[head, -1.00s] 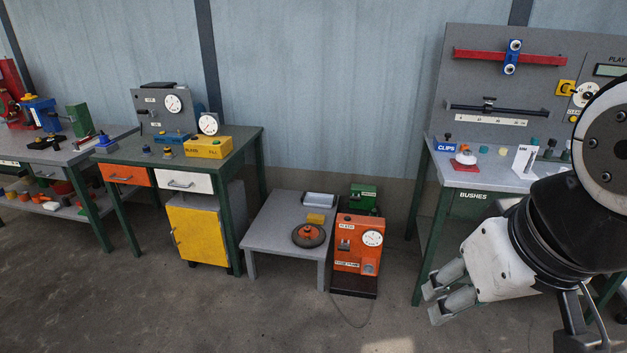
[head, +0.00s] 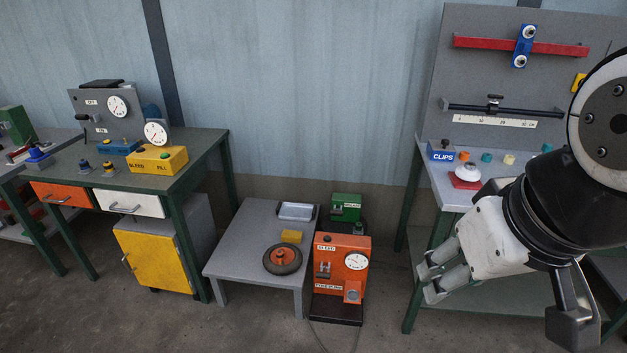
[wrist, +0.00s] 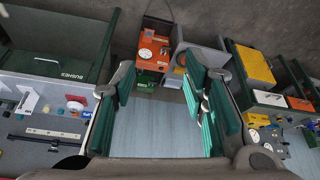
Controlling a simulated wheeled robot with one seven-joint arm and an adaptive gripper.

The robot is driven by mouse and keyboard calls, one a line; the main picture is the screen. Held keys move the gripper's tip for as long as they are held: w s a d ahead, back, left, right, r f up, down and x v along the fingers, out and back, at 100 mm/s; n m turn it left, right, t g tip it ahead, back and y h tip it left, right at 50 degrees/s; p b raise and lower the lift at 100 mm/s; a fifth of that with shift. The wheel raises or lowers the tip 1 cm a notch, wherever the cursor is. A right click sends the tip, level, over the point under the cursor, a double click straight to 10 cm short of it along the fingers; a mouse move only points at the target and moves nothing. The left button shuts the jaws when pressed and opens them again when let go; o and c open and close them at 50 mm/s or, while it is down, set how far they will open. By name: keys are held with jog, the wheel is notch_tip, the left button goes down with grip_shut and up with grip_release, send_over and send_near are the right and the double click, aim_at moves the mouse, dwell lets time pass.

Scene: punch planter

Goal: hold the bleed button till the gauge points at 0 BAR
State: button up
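A yellow box (head: 158,160) lettered BLEED and FILL stands on the green-legged bench at left in the head view. A white round gauge (head: 155,133) stands above it; its reading is too small to make out. A greenish button (head: 159,154) shows on the box top; which button it is cannot be read. An orange machine (head: 342,265) on the floor has its own white gauge (head: 355,261) and a label I cannot read surely. My gripper (head: 427,283) is far right of the yellow box, empty, with its fingers apart in the wrist view (wrist: 160,75).
A low grey table (head: 235,243) holds a wheel (head: 283,259) and a tray. A bench (head: 437,180) with a tall grey panel (head: 500,75) stands at right, close behind my gripper. Open floor lies in front of the low table.

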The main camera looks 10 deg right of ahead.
jog(key=shift+c, duration=0.6)
grip_shut()
dwell(0.8)
